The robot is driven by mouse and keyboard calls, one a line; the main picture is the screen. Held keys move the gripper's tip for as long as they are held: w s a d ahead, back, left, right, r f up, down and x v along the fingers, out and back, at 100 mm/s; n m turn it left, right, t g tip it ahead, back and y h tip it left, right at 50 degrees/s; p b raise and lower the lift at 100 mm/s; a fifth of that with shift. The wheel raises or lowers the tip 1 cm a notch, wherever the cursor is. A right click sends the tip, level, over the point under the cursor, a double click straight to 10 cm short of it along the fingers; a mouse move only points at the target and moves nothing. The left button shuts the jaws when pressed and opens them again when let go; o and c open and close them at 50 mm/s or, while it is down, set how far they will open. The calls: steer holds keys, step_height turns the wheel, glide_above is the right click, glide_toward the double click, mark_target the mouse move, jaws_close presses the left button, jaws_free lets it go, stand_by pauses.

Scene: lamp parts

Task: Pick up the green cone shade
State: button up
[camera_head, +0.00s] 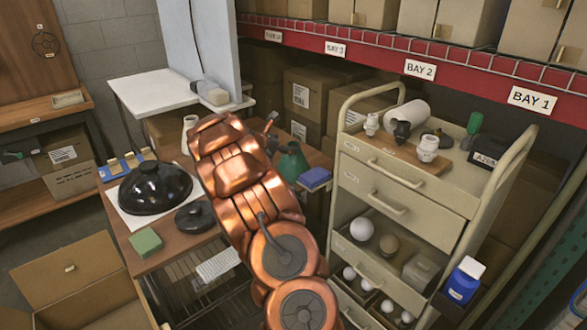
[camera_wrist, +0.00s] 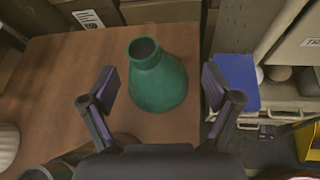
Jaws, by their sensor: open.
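The green cone shade (camera_wrist: 159,82) stands upright on the wooden table (camera_wrist: 60,75) in the wrist view, its narrow open neck toward the top. My gripper (camera_wrist: 158,90) is open, with one finger on each side of the shade in the picture. I see no finger touching it; how high the fingers are above the table is hard to tell. In the head view the shade (camera_head: 292,163) shows just right of my copper-coloured arm, which hides part of the table.
A blue block (camera_wrist: 236,80) lies right of the shade, close to the right finger. A beige drawer cart (camera_head: 400,190) stands right of the table. A black dome (camera_head: 155,188) and a green sponge-like block (camera_head: 145,242) lie left of my arm. Cardboard boxes stand behind.

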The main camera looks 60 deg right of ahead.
mark_target(287, 165)
steer(key=d+f, duration=0.1)
steer(key=w+d+f+n, duration=0.1)
steer(key=d+f, duration=0.1)
steer(key=w+d+f+n, duration=0.1)
steer(key=shift+d+f+t, duration=0.15)
steer(key=shift+d+t, duration=0.05)
steer(key=shift+t, duration=0.2)
steer(key=shift+x, duration=1.1)
steer(key=shift+w+p+x, duration=0.1)
steer(key=shift+p+x, duration=0.1)
steer(key=shift+x, duration=0.55)
steer(key=shift+w+p+x, duration=0.15)
steer(key=shift+p+x, duration=0.05)
steer(key=shift+x, duration=1.6)
steer(key=shift+d, duration=0.1)
jaws_close()
